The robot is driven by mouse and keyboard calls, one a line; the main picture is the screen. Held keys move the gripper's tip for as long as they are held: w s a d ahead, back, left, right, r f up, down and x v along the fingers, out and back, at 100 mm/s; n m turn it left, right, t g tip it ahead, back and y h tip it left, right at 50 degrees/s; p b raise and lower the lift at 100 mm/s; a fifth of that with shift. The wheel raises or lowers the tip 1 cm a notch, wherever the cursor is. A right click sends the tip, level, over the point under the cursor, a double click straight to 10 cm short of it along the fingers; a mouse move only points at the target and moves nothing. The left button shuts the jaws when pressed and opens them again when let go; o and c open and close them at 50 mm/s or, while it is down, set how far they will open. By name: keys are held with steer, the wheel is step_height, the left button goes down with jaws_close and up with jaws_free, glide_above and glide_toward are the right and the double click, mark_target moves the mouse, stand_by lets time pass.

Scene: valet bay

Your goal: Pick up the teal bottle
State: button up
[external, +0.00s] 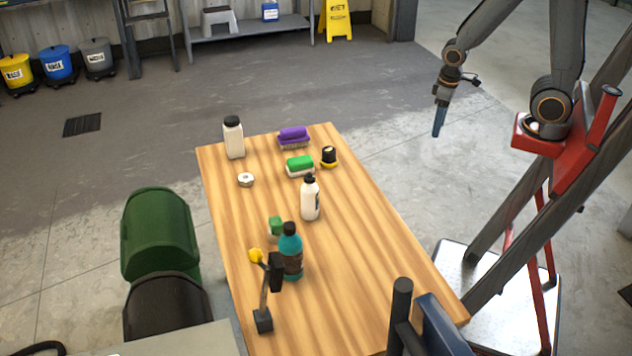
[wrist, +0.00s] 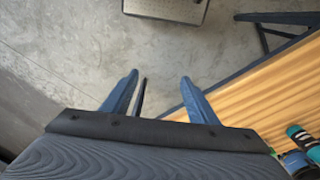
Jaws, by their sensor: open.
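The teal bottle (external: 291,255) stands upright on the wooden table (external: 360,275), toward the near end. My gripper (external: 438,122) is high at the right, beyond the table's right edge, well apart from the bottle and pointing down. In the wrist view my gripper (wrist: 158,92) is open and empty above the concrete floor. Teal parts show at that view's lower right edge, cut off, and I cannot tell whether they are the bottle.
A white bottle (external: 310,198) stands behind the teal one, and a green-and-white item (external: 275,227) is close beside it. The black stand (external: 264,318) is in front. Brushes (external: 293,138), a yellow-black item (external: 329,157) and another white bottle (external: 233,138) stand farther back. The table's right side is clear.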

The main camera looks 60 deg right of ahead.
steer(key=shift+c, duration=1)
